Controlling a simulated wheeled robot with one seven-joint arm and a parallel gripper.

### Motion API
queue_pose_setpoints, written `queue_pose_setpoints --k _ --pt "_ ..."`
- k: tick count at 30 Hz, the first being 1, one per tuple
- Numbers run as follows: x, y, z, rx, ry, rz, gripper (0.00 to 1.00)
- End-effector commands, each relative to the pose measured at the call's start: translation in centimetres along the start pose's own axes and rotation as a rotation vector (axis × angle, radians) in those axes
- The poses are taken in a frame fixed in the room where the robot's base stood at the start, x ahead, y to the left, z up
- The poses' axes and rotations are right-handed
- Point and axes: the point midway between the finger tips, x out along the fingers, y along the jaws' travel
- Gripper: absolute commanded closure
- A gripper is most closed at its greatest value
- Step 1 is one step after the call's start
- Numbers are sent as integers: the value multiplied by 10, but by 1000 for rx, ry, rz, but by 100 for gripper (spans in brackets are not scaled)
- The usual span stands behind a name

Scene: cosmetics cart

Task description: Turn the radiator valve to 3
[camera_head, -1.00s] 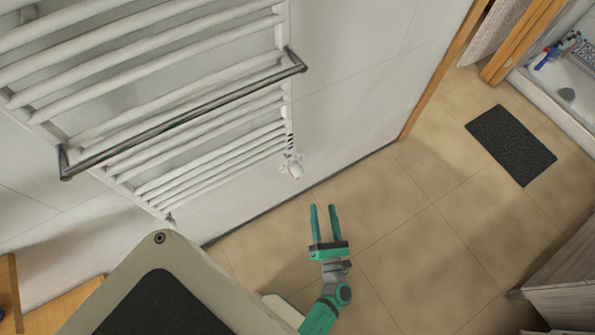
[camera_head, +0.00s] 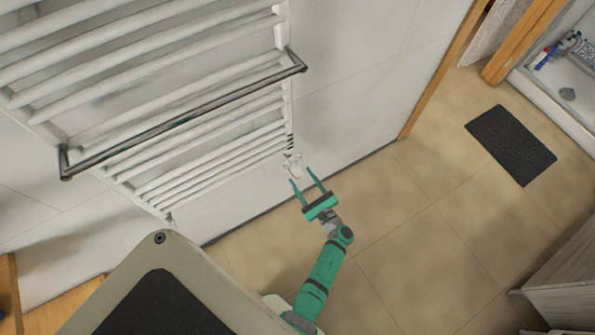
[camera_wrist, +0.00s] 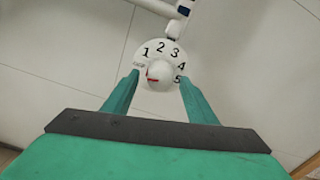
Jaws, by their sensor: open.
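The radiator valve (camera_head: 290,163) is a small white knob at the lower right corner of the radiator. In the wrist view its round dial (camera_wrist: 160,48) faces me with black numbers 1 to 5 around a raised centre. A short red mark (camera_wrist: 152,79) shows at the lower left of that centre, on the side of the 1 and away from the 3. My gripper (camera_head: 300,175) is open and empty, its tips close to the valve. In the wrist view, one finger is at each side of the lower dial. I cannot tell whether they touch it.
The white towel radiator (camera_head: 205,145) with a metal rail (camera_head: 190,117) hangs on the tiled wall just left of and above the valve. The floor (camera_head: 400,220) to the right is clear up to a dark mat (camera_head: 511,145).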

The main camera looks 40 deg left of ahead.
Motion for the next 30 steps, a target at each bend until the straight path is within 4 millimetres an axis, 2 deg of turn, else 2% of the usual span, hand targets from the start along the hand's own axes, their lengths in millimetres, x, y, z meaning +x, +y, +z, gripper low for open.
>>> queue_pose_setpoints --k 3,9,20,25,26,30 --pt "19 0 1 1 -1 1 48" --pt "38 0 0 1 -1 -1 48" --pt "41 0 0 2 0 -2 48" --pt "41 0 0 2 0 -2 86" --pt "41 0 0 2 0 -2 89" --pt "41 0 0 4 0 -2 89"
